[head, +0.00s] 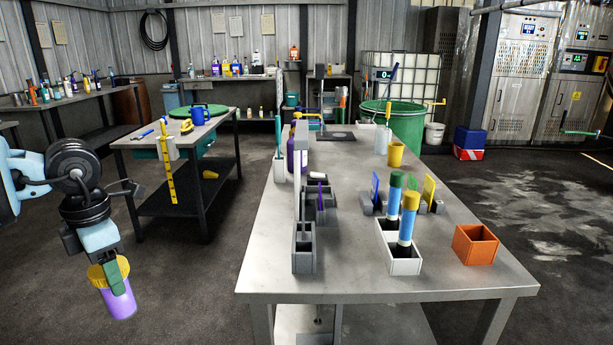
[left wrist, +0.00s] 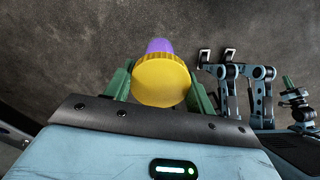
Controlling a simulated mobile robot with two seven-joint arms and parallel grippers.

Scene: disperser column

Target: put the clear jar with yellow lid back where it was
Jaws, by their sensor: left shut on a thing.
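My left gripper (head: 117,283) is shut on a jar (head: 119,303) with a yellow ribbed lid and a purple body. It holds the jar over the floor, left of the near workbench and clear of it, slightly tilted. In the left wrist view the yellow lid (left wrist: 161,80) sits between the two green fingers, with the purple body (left wrist: 158,46) beyond it. The jar's body looks purple rather than clear. What seems to be my right gripper (left wrist: 289,88) shows small at the right of the left wrist view; its jaw state is unclear.
The near workbench (head: 420,278) carries a grey holder (head: 304,262), a white two-part rack (head: 405,266) with two capped blue tubes, and an orange open box (head: 475,244). A side table (head: 222,118) stands behind my left arm. The bench's front left corner is bare.

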